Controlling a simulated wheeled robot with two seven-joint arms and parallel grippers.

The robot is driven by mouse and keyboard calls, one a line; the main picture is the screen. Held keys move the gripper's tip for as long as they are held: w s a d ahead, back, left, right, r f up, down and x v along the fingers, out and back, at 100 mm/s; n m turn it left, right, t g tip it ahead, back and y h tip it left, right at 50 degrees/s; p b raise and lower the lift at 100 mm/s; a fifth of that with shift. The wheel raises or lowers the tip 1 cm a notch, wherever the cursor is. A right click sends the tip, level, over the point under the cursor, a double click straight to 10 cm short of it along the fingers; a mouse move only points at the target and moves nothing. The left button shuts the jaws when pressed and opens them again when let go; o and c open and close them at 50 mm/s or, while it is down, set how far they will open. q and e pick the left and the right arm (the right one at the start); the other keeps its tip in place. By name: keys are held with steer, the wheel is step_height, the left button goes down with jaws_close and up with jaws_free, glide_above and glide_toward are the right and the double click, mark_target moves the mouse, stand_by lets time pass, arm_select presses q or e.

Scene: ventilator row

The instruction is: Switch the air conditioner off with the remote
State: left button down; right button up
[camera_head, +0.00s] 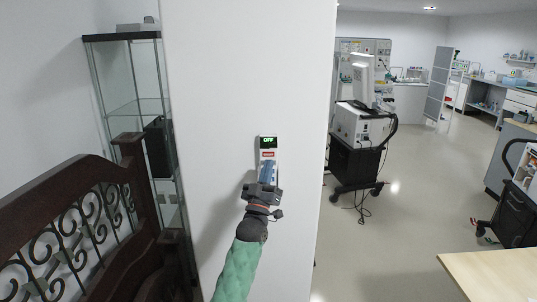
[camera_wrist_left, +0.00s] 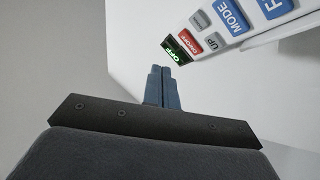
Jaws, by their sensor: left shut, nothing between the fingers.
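The remote (camera_head: 269,142) is a white control on the side of a white wall or pillar. Its small dark display reads OFF in green. Below the display is a red button, labelled ON/OFF in the left wrist view (camera_wrist_left: 190,41). That view also shows grey and blue buttons, including UP and MODE. My left gripper (camera_head: 267,172) is shut and empty. Its fingers cover the remote's lower part in the head view. In the left wrist view the fingertips (camera_wrist_left: 161,70) are close to the display; I cannot tell whether they touch. No air conditioner is visible. My right gripper is out of view.
A dark wooden frame with scrolled metalwork (camera_head: 75,215) stands at the left, before a glass cabinet (camera_head: 136,106). A wheeled ventilator (camera_head: 358,130) stands behind the pillar to the right. A pale tabletop (camera_head: 490,275) is at lower right. Open floor lies between.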

arm_select(q)
steer(key=shift+s, duration=0.8)
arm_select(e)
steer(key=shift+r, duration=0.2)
